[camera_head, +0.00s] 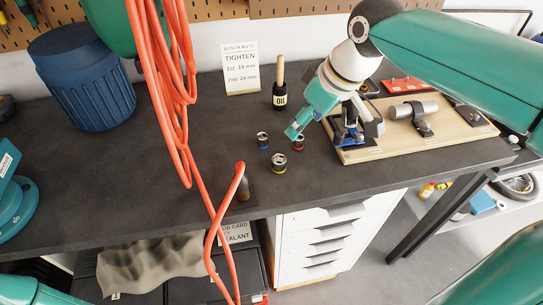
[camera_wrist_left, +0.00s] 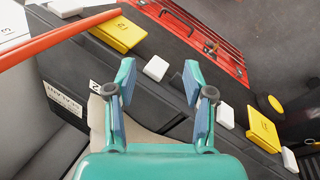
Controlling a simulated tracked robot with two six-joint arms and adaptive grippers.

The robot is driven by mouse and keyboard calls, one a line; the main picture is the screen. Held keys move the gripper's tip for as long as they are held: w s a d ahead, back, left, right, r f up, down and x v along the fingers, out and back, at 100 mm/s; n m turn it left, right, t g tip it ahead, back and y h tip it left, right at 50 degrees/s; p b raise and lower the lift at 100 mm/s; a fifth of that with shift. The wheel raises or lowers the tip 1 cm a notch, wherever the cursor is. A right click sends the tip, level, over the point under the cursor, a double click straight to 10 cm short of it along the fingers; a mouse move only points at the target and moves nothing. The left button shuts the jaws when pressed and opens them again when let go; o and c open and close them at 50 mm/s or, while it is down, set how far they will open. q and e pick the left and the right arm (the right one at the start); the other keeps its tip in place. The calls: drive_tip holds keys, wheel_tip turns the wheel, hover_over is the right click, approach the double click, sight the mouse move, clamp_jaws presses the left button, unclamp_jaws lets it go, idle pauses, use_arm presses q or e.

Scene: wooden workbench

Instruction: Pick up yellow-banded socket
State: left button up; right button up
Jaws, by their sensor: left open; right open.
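The yellow-banded socket (camera_head: 279,163) stands upright on the dark benchtop, in front of a blue-banded socket (camera_head: 262,140) and a red-banded socket (camera_head: 299,143). My right gripper (camera_head: 293,132) reaches in from the right, its teal tip above and behind the yellow-banded socket and apart from it. That tip appears close to the red-banded socket and partly covers it. The right jaws look empty. My left gripper (camera_wrist_left: 158,88) is open and empty in the left wrist view, over black cases below the bench. No socket shows in that view.
A wooden fixture board (camera_head: 440,133) lies to the right of the sockets. An orange hose (camera_head: 190,150) hangs on the left, near a blue bin (camera_head: 88,85). Bare benchtop lies left of the sockets.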

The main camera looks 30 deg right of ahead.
hover_over(277, 159)
drive_tip(key=s+d, duration=0.1)
drive_tip(key=s, duration=0.1)
drive_tip(key=f, duration=0.9)
drive_tip(key=shift+w+d+f, duration=0.15)
drive_tip(key=shift+d+f, duration=0.05)
drive_tip(key=shift+f, duration=0.15)
drive_tip(key=shift+s+a+p+x, duration=0.15)
drive_tip(key=shift+p+x, duration=0.15)
drive_tip(key=shift+x, duration=1.1)
drive_tip(key=shift+s+a+p+x, duration=0.15)
drive_tip(key=shift+p+x, duration=0.1)
drive_tip(key=shift+x, duration=1.2)
drive_tip(key=shift+c, duration=0.2)
clamp_jaws()
drive_tip(key=shift+r, duration=0.15)
